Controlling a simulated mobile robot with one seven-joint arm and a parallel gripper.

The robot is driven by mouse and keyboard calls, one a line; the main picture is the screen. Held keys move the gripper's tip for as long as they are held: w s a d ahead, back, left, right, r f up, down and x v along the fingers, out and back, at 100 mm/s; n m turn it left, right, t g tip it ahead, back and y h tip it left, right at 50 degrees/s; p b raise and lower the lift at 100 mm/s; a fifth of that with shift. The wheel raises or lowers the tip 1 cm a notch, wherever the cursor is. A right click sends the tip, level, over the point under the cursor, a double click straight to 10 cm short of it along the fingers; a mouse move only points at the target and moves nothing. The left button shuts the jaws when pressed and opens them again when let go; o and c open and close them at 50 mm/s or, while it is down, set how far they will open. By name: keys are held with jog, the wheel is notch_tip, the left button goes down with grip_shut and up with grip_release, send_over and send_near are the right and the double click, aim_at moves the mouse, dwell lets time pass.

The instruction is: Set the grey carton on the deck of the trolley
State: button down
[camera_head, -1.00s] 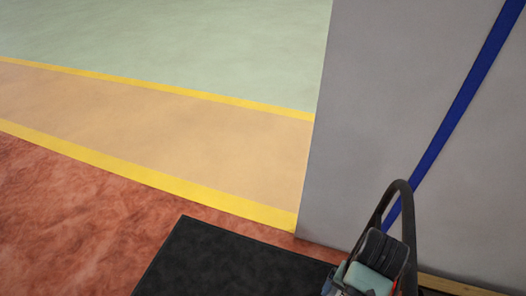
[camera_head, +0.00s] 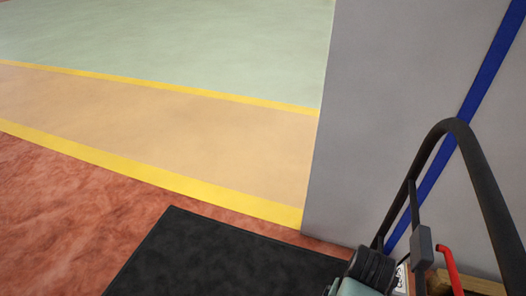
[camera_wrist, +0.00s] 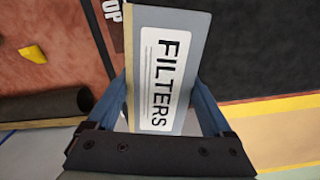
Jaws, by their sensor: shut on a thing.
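In the wrist view my gripper (camera_wrist: 160,84) is shut on the grey carton (camera_wrist: 187,45), with one blue finger on each side. The carton has a white label (camera_wrist: 164,80) reading FILTERS and a tan strip along its left edge. Its far end points away from the gripper. What lies under the carton is hidden by it. The carton does not show in the head view. I cannot make out the trolley or its deck for sure in either view.
A black mat (camera_head: 215,260) lies on the red floor beside a grey wall (camera_head: 400,90) with a blue stripe. A tan lane (camera_head: 160,125) with yellow borders runs behind. A dark curved tube (camera_head: 430,145) and a red bar (camera_head: 448,268) stand at the right, near a wooden piece (camera_head: 475,285).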

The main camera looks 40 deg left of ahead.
jog(key=s+a+f+n, duration=0.1)
jog(key=s+a+f, duration=0.3)
jog(key=s+f, duration=0.3)
jog(key=s+a+f+n, duration=0.2)
jog(key=s+a+f, duration=0.2)
jog(key=s+f, duration=0.3)
notch_tip(320, 180, down, 10)
jog(key=b, duration=0.6)
jog(key=shift+d, duration=0.15)
jog(key=shift+w, duration=0.1)
grip_release()
notch_tip(320, 180, up, 12)
jog(key=p, duration=0.6)
jog(key=shift+p, duration=0.35)
jog(key=shift+r, duration=0.1)
